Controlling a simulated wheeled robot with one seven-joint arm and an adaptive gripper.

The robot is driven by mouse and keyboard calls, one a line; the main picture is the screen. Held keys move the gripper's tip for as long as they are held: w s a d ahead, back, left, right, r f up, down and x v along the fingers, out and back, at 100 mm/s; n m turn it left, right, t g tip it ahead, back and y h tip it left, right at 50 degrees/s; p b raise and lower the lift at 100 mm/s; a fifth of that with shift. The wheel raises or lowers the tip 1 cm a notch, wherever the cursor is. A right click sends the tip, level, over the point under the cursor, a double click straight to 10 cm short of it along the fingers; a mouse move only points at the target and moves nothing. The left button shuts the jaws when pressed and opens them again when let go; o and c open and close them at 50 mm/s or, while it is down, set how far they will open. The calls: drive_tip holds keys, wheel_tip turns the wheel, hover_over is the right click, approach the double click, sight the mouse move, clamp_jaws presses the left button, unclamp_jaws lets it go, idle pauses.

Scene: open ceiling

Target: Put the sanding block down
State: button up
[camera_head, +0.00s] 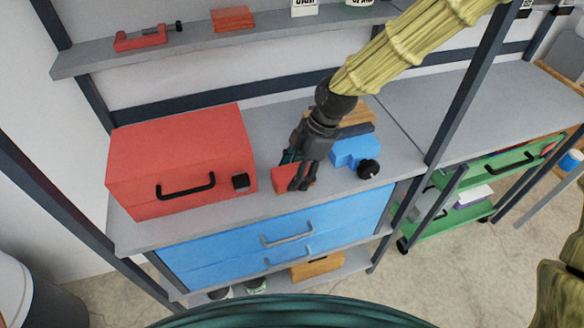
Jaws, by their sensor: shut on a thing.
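My gripper (302,182) points down over the grey workbench top, between the red toolbox and a blue tool. It is shut on a small red block (281,179), which looks like the sanding block. The block shows mostly to the left of the fingers, and its right part is hidden behind them. It is low, close to the front edge of the bench top (222,214). I cannot tell whether it touches the surface. A dark green piece shows just above it, partly hidden by my gripper.
A red toolbox (180,150) with a black handle stands close on the left. A blue tool with a black knob (352,151) is close on the right, with wooden and dark pieces behind. Blue drawers (330,222) are below.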

sight(292, 163)
drive_tip(key=w, duration=0.3)
drive_tip(key=shift+w+a+f+p, duration=0.15)
drive_tip(key=shift+a+f+p, duration=0.05)
drive_tip(key=shift+a+p, duration=0.2)
drive_tip(key=shift+f+p, duration=0.55)
drive_tip(key=shift+f, duration=1.15)
drive_tip(key=shift+f, duration=0.15)
drive_tip(key=o, duration=1)
drive_tip(key=b+v, duration=0.3)
drive_tip(key=v, duration=0.9)
